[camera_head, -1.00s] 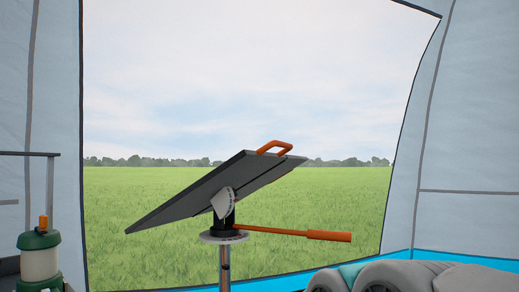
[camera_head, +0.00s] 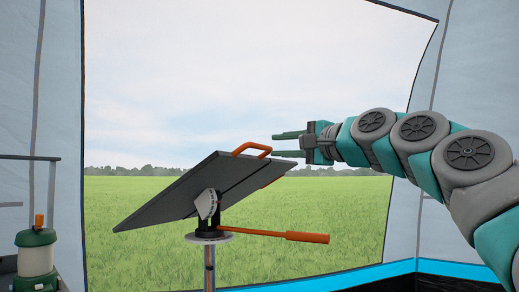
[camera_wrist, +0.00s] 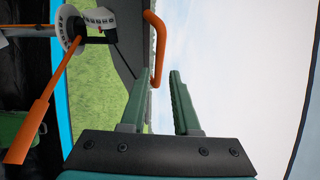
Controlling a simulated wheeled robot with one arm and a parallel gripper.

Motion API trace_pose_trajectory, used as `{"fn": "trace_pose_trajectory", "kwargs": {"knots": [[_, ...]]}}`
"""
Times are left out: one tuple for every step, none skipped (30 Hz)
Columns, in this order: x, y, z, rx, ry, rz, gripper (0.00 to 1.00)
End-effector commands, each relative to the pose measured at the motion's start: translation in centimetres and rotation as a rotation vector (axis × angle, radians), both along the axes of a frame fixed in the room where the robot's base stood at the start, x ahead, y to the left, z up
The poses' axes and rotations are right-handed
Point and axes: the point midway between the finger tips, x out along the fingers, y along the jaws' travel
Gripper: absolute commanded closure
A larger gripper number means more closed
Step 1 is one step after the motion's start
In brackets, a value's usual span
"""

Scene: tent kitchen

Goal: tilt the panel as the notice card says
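The dark tilting panel (camera_head: 185,195) stands on a metal post (camera_head: 209,265), its right side raised. An orange handle (camera_head: 252,149) sits on its upper edge, and it also shows in the wrist view (camera_wrist: 156,45). A white tilt scale (camera_head: 206,204) is at the pivot; its marks are too small to read. An orange lever (camera_head: 285,235) reaches right from the round base plate (camera_head: 209,238). My gripper (camera_head: 285,144) is open and empty, just right of the handle and pointing left. In the wrist view its green fingers (camera_wrist: 160,100) are apart, the handle beyond them. I see no notice card.
A green and cream lantern (camera_head: 37,255) stands at the lower left beside a dark rack (camera_head: 30,157). Tent walls (camera_head: 470,60) frame the opening onto grass. The air above the panel is clear.

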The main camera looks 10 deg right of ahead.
Motion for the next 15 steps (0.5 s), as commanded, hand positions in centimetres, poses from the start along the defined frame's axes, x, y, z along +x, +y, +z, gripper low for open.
{"fn": "trace_pose_trajectory", "kwargs": {"knots": [[0.4, 0.3, 0.0, -0.001, 0.002, 0.001, 0.7], [0.7, 0.4, 0.0, -0.001, 0.003, 0.002, 0.7], [1.1, 0.7, 0.0, -0.001, 0.003, 0.002, 0.7], [1.5, 1.0, 0.0, -0.003, 0.003, 0.003, 0.7], [1.9, 1.2, 0.0, -0.003, 0.003, 0.004, 0.7], [2.4, 1.5, 0.0, -0.003, 0.003, 0.003, 0.7], [2.8, 1.7, 0.0, -0.003, 0.003, 0.002, 0.7], [3.3, 1.9, 0.1, -0.003, 0.003, 0.002, 0.7], [3.8, 2.2, 0.1, -0.004, 0.002, 0.002, 0.7], [4.1, 2.4, 0.1, -0.004, 0.002, 0.002, 0.7], [4.4, 2.6, 0.1, -0.004, 0.002, 0.002, 0.7], [4.8, 2.7, 0.2, -0.004, 0.002, 0.002, 0.7], [5.1, 2.9, 0.2, -0.004, 0.002, 0.002, 0.7], [5.3, 3.0, 0.2, -0.004, 0.002, 0.002, 0.7], [5.6, 3.2, 0.2, -0.004, 0.003, 0.003, 0.7]]}}
